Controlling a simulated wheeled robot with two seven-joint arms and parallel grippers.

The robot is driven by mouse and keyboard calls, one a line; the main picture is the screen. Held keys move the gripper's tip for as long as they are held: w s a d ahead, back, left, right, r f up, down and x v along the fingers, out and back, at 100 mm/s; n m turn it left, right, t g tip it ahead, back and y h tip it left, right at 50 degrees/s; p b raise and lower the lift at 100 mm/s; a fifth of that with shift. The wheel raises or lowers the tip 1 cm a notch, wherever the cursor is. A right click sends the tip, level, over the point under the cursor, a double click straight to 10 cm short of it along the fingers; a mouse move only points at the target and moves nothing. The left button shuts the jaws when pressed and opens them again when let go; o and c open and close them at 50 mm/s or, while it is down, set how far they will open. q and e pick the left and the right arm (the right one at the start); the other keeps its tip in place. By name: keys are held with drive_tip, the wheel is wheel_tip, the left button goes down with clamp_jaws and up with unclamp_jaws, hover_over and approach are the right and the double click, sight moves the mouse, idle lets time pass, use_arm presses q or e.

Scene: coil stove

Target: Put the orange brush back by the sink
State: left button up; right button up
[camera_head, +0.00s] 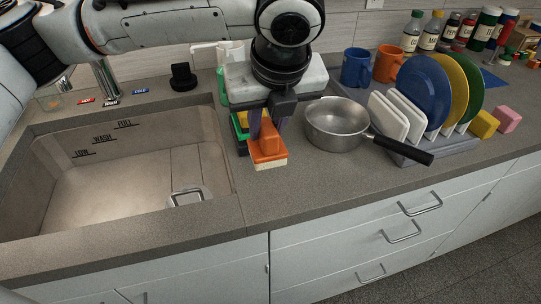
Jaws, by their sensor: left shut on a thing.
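The orange brush (267,150) has a block-like orange body with pale bristles along its lower edge. My left gripper (268,126) comes down from above and is shut on the brush, with one purple finger on each side. The brush is over the counter just right of the sink (120,180); I cannot tell whether its bristles touch the counter. The sink is a wide, empty basin with a square drain fitting at its front right. My right gripper is not in view.
Green, black and yellow items (240,122) stand close behind the brush, partly hidden by my gripper. A metal pan (335,130) sits to the right, its black handle pointing right. Beyond are a dish rack with plates (425,90) and two mugs (356,68). The front counter is clear.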

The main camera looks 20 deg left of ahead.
sight(266, 156)
use_arm(q)
drive_tip(key=f, duration=0.2)
drive_tip(key=shift+s+f, duration=0.25)
drive_tip(key=shift+f, duration=2.15)
drive_tip(key=shift+f, duration=0.1)
drive_tip(key=o, duration=1)
drive_tip(key=shift+w, duration=0.1)
drive_tip(key=v, duration=1.2)
